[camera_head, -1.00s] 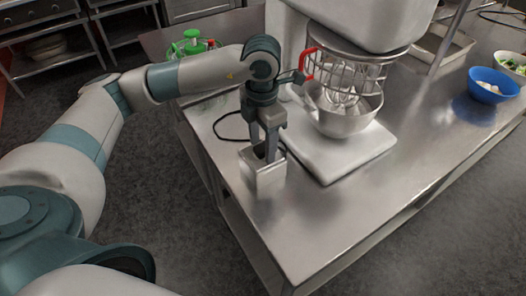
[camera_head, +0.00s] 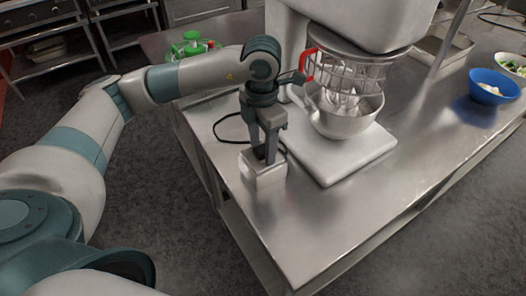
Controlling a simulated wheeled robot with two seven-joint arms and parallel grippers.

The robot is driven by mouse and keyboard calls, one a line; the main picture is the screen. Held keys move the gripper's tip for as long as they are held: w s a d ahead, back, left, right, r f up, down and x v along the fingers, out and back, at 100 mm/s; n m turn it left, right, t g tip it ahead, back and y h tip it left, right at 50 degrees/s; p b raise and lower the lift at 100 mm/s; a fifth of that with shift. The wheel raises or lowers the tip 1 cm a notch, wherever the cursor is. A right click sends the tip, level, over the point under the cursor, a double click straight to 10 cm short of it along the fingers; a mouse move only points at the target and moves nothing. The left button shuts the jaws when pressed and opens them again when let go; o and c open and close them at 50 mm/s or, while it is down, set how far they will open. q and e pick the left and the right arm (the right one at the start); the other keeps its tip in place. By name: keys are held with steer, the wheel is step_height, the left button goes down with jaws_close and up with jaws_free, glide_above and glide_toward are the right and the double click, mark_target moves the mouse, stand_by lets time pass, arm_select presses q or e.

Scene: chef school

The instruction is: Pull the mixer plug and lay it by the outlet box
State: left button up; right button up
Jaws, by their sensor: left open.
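The outlet box (camera_head: 262,177) is a small metal box near the left edge of the steel table. My left gripper (camera_head: 266,156) points straight down at its top, fingers apart. A dark plug seems to be between the fingers at the box's top, but it is mostly hidden by them. A thin black cord (camera_head: 221,126) loops on the table behind the gripper and shows again at the box's right side. The white stand mixer (camera_head: 345,158) stands to the right of the box, with a steel bowl (camera_head: 345,122) and wire guard. My right gripper is out of view.
The steel table (camera_head: 310,225) is bare in front of the box and mixer. A blue bowl (camera_head: 492,88) stands at the right, and a green-topped item (camera_head: 191,42) is behind my left forearm. The table's left edge is close to the box.

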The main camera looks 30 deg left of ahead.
mark_target(262, 149)
arm_select(q)
steer(key=shift+b, duration=0.35)
stand_by(0.6)
jaws_close()
steer(key=shift+r, duration=0.15)
steer(key=shift+r+p, duration=1.1)
steer(key=shift+r, duration=1.7)
